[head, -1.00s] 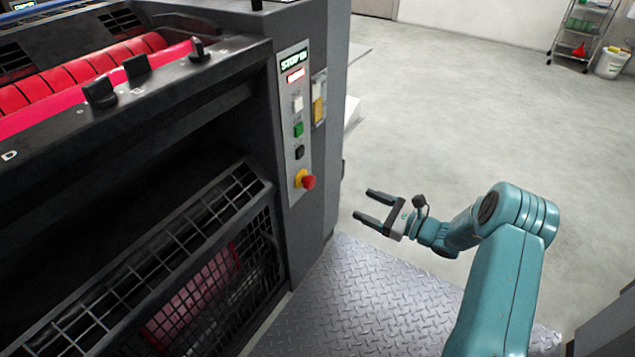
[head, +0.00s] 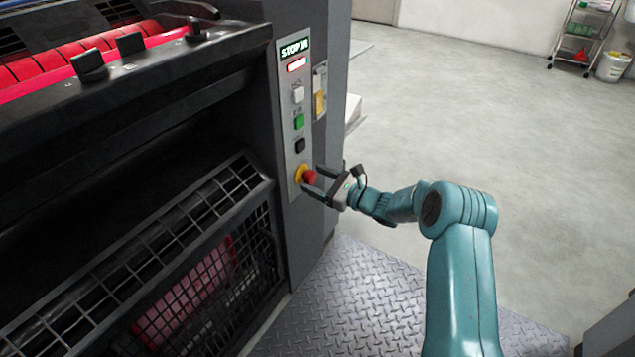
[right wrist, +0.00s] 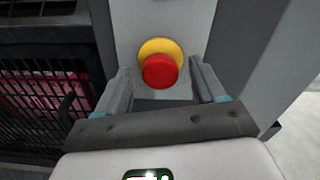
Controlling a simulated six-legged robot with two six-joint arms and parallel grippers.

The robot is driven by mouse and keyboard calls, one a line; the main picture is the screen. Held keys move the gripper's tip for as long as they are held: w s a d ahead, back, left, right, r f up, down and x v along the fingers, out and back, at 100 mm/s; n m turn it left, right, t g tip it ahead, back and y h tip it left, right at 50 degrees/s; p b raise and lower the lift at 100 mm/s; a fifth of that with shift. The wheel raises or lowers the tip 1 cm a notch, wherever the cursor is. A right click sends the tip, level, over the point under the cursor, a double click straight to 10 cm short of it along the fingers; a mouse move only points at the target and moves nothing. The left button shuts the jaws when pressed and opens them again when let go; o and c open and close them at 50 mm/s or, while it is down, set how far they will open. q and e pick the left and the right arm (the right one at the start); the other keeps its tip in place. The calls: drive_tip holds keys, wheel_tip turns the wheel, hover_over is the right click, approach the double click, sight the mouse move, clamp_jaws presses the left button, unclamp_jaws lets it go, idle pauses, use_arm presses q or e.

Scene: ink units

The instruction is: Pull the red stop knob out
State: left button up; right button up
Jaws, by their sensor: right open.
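The red stop knob (head: 309,177) sits on a yellow collar (head: 299,173) low on the grey control panel of the machine. In the right wrist view the red knob (right wrist: 160,71) shows between the two fingers, with the yellow collar (right wrist: 160,47) behind it. My right gripper (head: 311,180) is open, with one fingertip on each side of the knob. In the right wrist view there are gaps between the knob and both fingers (right wrist: 160,88). My left gripper is not in view.
Above the knob the panel has a black button (head: 299,145), a green button (head: 298,121), a white button (head: 297,94) and a lit display (head: 294,48). A wire guard (head: 190,270) is at the left. Patterned metal floor plate (head: 370,300) lies below; the floor beyond is open.

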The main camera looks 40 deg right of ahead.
clamp_jaws()
drive_tip(key=shift+v, duration=0.9)
drive_tip(key=shift+f, duration=0.15)
unclamp_jaws()
drive_tip(key=shift+s+d, duration=0.15)
drive_tip(key=shift+s, duration=0.05)
drive_tip(key=p+v, duration=0.4)
drive_tip(key=v, duration=1.2)
drive_tip(key=shift+p, duration=0.3)
